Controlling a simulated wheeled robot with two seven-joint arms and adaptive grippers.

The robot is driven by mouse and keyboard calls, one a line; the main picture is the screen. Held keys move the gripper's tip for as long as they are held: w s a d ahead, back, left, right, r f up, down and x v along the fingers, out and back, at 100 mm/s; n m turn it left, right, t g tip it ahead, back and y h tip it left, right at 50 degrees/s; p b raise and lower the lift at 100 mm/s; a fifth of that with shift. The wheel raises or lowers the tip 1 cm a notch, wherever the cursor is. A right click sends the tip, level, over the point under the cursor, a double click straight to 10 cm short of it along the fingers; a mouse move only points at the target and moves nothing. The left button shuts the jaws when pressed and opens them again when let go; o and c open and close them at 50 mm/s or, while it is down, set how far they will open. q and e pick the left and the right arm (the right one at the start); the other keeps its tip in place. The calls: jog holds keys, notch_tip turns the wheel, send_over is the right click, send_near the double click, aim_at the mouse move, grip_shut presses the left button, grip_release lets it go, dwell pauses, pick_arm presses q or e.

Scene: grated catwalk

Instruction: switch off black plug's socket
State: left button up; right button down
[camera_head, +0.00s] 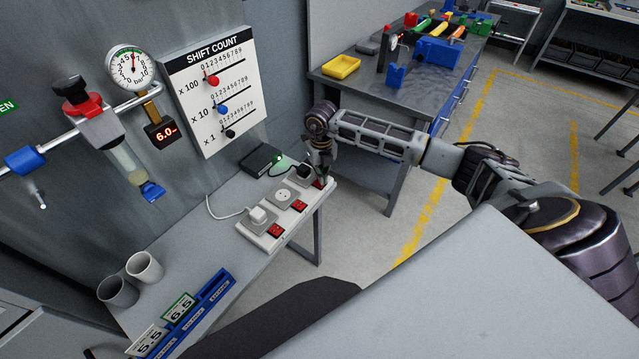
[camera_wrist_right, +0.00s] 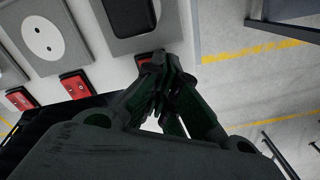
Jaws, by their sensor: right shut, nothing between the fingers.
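A white power strip (camera_head: 270,241) lies on the narrow bench with three sockets, each with a red switch beside it. The black plug (camera_head: 303,171) sits in the far socket; it also shows at the top of the right wrist view (camera_wrist_right: 127,14). Its red switch (camera_wrist_right: 146,57) is partly hidden behind my fingertips. My right gripper (camera_head: 324,179) is shut and empty, with its tips (camera_wrist_right: 160,65) at that switch; I cannot tell whether they touch it. The middle socket (camera_head: 283,194) is empty. A white plug (camera_head: 259,215) sits in the near socket. My left gripper is not in view.
A black box (camera_head: 261,160) with a green light lies behind the strip. Two cups (camera_head: 144,268) and a blue number-card holder (camera_head: 213,290) stand at the bench's near end. A metal workbench (camera_head: 350,92) with tools is beyond my right arm.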

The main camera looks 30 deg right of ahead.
jog(key=shift+f+b, duration=0.4)
jog(key=shift+f, duration=0.15)
dwell(0.7)
jog(key=shift+r, duration=0.1)
jog(key=shift+r+p, duration=2.05)
jog(key=shift+r, duration=1.4)
